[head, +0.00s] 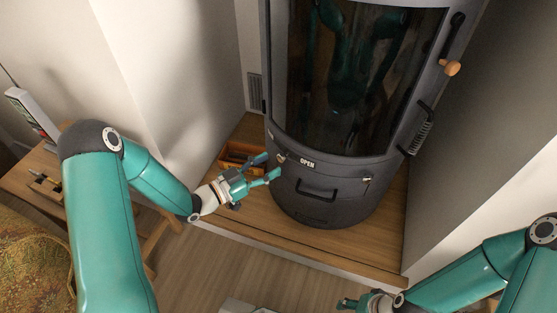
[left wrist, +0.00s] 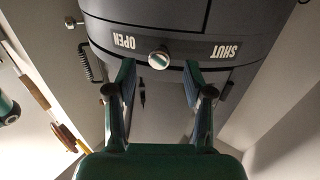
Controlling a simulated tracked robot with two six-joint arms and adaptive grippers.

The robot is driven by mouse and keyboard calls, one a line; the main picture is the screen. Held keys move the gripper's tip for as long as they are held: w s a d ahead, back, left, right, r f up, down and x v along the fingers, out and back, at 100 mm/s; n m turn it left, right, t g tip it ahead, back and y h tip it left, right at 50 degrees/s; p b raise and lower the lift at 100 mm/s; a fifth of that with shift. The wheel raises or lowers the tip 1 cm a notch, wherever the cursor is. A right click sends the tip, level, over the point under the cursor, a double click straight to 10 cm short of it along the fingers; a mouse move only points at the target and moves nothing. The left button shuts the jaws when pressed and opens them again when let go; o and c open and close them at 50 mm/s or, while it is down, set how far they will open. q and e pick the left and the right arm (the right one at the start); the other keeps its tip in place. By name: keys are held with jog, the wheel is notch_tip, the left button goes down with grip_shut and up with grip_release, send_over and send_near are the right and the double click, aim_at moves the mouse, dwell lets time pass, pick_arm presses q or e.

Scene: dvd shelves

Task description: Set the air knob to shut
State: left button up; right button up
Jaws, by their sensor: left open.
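The air knob (left wrist: 159,58) is a small round metal knob on the dark stove's (left wrist: 150,15) curved band. In the left wrist view it lies between an OPEN label (left wrist: 124,41) and a SHUT label (left wrist: 226,51), nearer OPEN. In the head view the knob (head: 281,158) is just left of the OPEN label (head: 307,163). My left gripper (head: 268,167) is open in front of the knob. In the left wrist view its fingertips (left wrist: 159,75) stand on either side of the knob, with gaps visible. My right gripper (head: 350,302) is partly cut off at the bottom edge.
The stove (head: 315,207) stands on a wooden platform (head: 245,215), with a drawer handle (head: 317,192) below the band. A wooden box (head: 232,158) sits beside it. A coil handle (head: 421,130) and wooden-tipped lever (head: 451,68) stick out at right. White walls flank the stove.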

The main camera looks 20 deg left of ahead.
aim_at(279, 160)
pick_arm(q)
jog(key=shift+x, duration=2.3)
grip_shut()
